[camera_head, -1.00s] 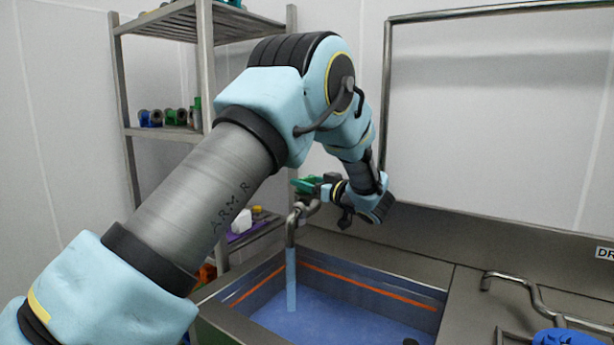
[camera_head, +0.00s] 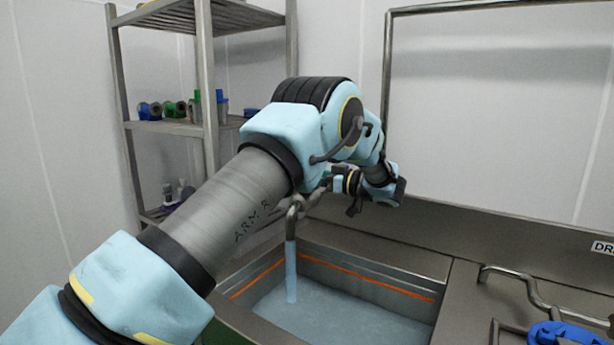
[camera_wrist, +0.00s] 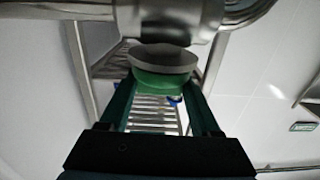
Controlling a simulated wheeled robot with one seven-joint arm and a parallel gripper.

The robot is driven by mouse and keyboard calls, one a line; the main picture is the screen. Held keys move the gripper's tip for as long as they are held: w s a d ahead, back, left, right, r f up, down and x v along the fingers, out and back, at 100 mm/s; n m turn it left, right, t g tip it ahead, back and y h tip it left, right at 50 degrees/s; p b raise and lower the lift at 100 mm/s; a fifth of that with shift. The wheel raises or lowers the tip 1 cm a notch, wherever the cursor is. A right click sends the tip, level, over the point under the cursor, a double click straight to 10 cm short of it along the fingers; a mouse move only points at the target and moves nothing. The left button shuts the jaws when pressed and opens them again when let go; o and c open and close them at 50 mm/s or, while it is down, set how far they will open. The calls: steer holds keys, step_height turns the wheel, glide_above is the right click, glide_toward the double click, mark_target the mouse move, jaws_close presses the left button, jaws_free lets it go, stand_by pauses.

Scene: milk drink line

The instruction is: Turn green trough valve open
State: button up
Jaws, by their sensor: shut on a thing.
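The green valve handle (camera_wrist: 163,82) shows in the wrist view on the underside of a metal pipe fitting (camera_wrist: 165,22). My gripper (camera_wrist: 163,92) is shut on this handle, with one dark green finger on each side. In the head view, my gripper (camera_head: 336,183) is at the pipe above the trough's back left, and the handle is mostly hidden behind it. The bent spout (camera_head: 292,218) lets a pale blue stream (camera_head: 291,272) fall into the metal trough (camera_head: 425,262). Greyish-blue liquid (camera_head: 345,312) covers the trough floor, below an orange line on the walls.
A metal shelf rack (camera_head: 160,127) with small coloured items stands behind left. A bent pipe (camera_head: 515,274) and a blue wheel-like part (camera_head: 562,335) are on the counter at right. A metal-framed panel (camera_head: 490,110) is on the back wall.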

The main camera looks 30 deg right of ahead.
steer(key=shift+r, duration=0.15)
steer(key=o, duration=1.4)
steer(key=shift+d, duration=0.1)
steer(key=shift+b+v, duration=1.65)
steer(key=shift+v, duration=3.7)
